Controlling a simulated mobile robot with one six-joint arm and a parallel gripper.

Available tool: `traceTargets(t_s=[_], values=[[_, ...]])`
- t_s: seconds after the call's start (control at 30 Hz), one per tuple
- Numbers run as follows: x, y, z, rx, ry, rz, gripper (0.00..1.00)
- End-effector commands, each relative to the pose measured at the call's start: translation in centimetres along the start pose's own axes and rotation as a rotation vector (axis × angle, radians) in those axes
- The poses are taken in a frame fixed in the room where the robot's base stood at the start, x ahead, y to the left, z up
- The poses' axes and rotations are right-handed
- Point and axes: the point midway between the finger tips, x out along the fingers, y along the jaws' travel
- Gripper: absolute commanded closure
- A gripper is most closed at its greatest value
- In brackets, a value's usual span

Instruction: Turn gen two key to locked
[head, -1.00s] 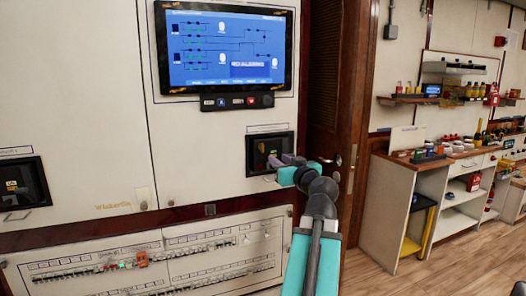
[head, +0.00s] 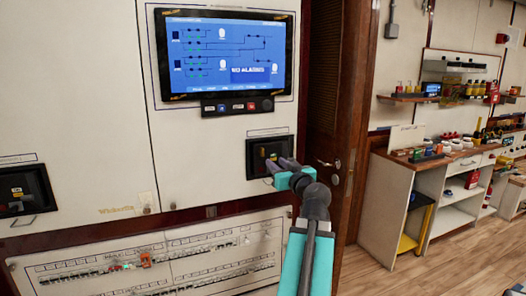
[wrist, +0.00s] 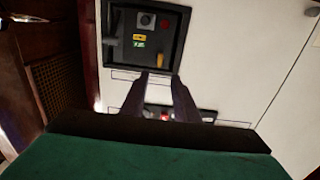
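A dark recessed control panel (head: 270,155) is set in the white cabinet wall, left of the wooden door. The wrist view shows it upside down (wrist: 172,45), with a grey round knob (wrist: 147,19), a red button (wrist: 165,23), yellow and green labels and a lever-like handle (wrist: 110,25). I cannot tell which part is the gen two key. My gripper (head: 278,166) is in front of this panel's lower part in the head view. In the wrist view its two fingers (wrist: 160,78) are apart with nothing between them, and overlap the panel's edge nearest its label strip.
A similar recessed panel (head: 22,190) is at the far left. A blue screen (head: 226,55) with a button strip (head: 237,105) hangs above. Breaker rows (head: 150,262) lie below. The door (head: 328,100) is close on the right, then a workbench (head: 425,160) and open floor.

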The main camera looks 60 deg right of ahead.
Motion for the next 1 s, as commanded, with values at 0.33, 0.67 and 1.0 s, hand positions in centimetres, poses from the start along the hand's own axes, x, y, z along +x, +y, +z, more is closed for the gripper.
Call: traceTargets(t_s=[0.33, 0.67, 1.0], values=[[2.2, 0.1, -0.1, 0.0, -0.002, 0.0, 0.72], [5.9, 0.0, -0.1, 0.001, -0.001, 0.0, 0.72], [9.5, 0.1, -0.1, 0.0, -0.001, 0.001, 0.72]])
